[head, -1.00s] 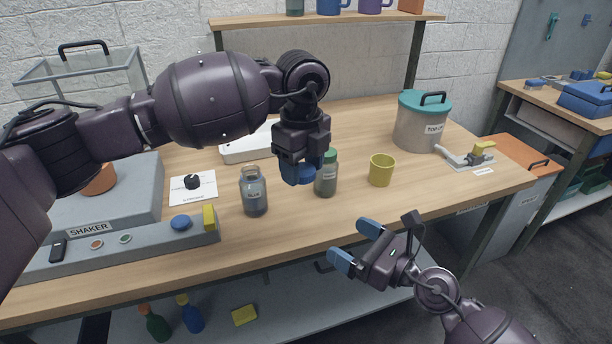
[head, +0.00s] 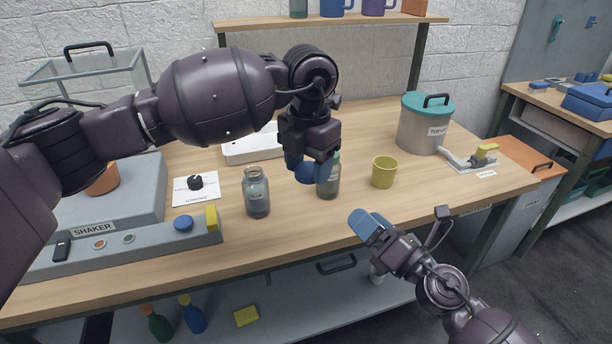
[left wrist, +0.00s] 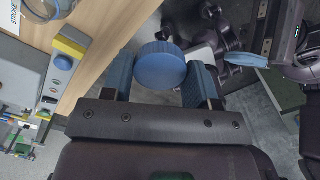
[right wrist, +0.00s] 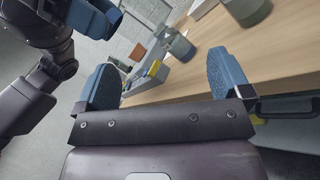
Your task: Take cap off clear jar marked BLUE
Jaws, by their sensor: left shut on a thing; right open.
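The clear jar (head: 257,196) stands upright on the bench in the head view, its mouth uncapped; its label is too small to read. It also shows in the right wrist view (right wrist: 179,46), and part of its rim shows in the left wrist view (left wrist: 46,8). My left gripper (head: 306,172) is above the bench, right of the jar and apart from it. It is shut on a round blue cap (left wrist: 160,65), seen between its fingers in the left wrist view. My right gripper (right wrist: 167,82) is open and empty, in front of the bench's front edge.
A green-capped bottle (head: 329,182) stands close behind my left gripper, partly hidden. A yellow cup (head: 384,172) and a grey pot with teal lid (head: 425,124) are further right. The shaker (head: 105,243) is left of the jar. Bench front between jar and cup is clear.

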